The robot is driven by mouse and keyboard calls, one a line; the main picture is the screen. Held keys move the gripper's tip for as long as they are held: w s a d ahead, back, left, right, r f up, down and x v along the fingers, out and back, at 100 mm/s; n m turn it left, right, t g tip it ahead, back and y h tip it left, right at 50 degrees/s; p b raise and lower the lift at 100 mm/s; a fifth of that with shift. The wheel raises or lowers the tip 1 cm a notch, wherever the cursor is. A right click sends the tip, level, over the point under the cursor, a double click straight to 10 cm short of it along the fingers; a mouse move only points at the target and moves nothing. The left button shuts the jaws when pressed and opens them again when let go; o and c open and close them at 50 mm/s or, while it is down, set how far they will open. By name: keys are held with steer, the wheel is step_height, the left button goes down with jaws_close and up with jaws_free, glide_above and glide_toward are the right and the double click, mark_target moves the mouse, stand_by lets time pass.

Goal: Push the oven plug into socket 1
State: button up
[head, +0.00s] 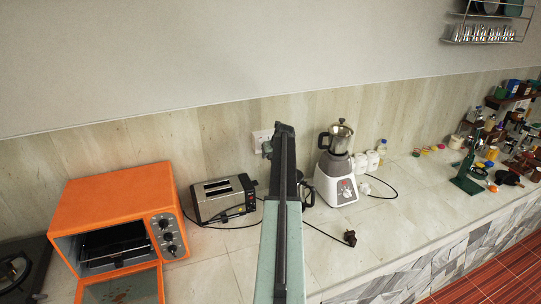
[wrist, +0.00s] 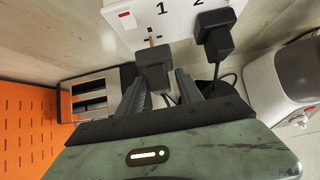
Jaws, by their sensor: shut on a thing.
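My gripper (wrist: 162,84) is shut on a black plug, taken as the oven plug (wrist: 153,69), just in front of the white wall socket plate (wrist: 134,17). The plug's brass pin shows between its body and the holes of socket 1 (wrist: 151,33). I cannot tell whether the pin tips are in the holes. Socket 2, on the right of the plate, holds another black plug (wrist: 216,33). In the head view, my arm reaches up to the socket plate (head: 261,137) and hides most of the plug. The orange oven (head: 117,216) stands at the left.
A toaster (head: 222,198) stands left of my arm, and a white blender (head: 336,178) stands to the right. A loose black plug (head: 350,238) lies on the counter (head: 400,222) with its cable trailing. The front of the counter is mostly clear there.

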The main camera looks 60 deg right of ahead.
steer(key=shift+w+d, duration=0.5)
steer(key=shift+w, duration=0.2)
steer(key=shift+w+d, duration=0.45)
steer(key=shift+w, duration=0.2)
stand_by(0.6)
steer(key=o, duration=1.5)
steer(key=p+v, duration=0.6)
steer(key=v, duration=0.1)
steer(key=shift+s+a+r, duration=0.1)
steer(key=shift+s+r, duration=0.1)
steer(key=shift+r, duration=0.15)
